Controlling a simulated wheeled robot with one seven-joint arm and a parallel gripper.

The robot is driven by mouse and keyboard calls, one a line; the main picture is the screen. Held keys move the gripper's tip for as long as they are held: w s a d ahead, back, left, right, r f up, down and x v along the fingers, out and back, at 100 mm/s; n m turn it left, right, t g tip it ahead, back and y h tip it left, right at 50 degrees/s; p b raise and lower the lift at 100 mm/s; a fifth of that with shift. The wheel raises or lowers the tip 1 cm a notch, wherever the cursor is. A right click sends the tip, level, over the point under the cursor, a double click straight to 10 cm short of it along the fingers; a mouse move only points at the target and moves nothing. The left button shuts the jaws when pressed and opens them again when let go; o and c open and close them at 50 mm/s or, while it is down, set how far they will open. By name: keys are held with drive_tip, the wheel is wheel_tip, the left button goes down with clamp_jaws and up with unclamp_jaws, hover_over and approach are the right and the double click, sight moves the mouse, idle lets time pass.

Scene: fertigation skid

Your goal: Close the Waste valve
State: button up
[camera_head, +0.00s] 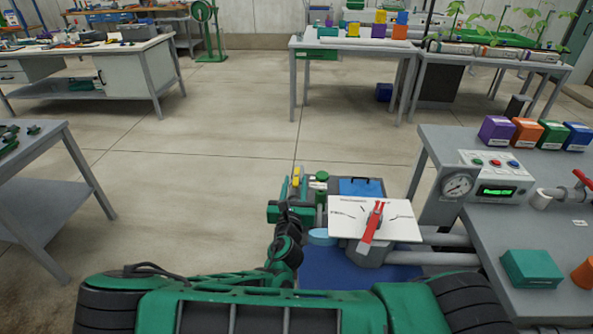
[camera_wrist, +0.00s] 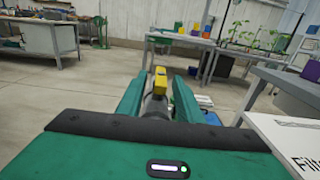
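No valve label reading Waste is legible. A red lever handle (camera_head: 372,222) stands out over a tilted white dial plate (camera_head: 400,231) in the head view, right of my gripper. In the wrist view the white plate (camera_wrist: 288,135) shows at the right edge, its lettering cut off. A second red handle (camera_head: 584,178) shows at the head view's far right edge. My gripper (camera_wrist: 159,80) points forward, its two green fingers apart. A yellow block on a grey stem (camera_wrist: 160,76) shows between or beyond them; I cannot tell its distance. No contact with either red handle is visible.
A grey bench (camera_head: 500,225) at right carries a gauge panel (camera_head: 497,178), several coloured boxes and pipes. A blue box (camera_head: 360,187) stands behind the plate. A grey table (camera_head: 45,200) is at left. The concrete floor (camera_head: 215,165) between is clear.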

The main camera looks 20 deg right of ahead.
sight(298, 168)
drive_tip(key=x, duration=0.7)
drive_tip(key=shift+w+d+r, duration=0.1)
drive_tip(key=shift+w+d, duration=0.05)
drive_tip(key=shift+w, duration=0.05)
clamp_jaws()
drive_tip(key=shift+d, duration=0.15)
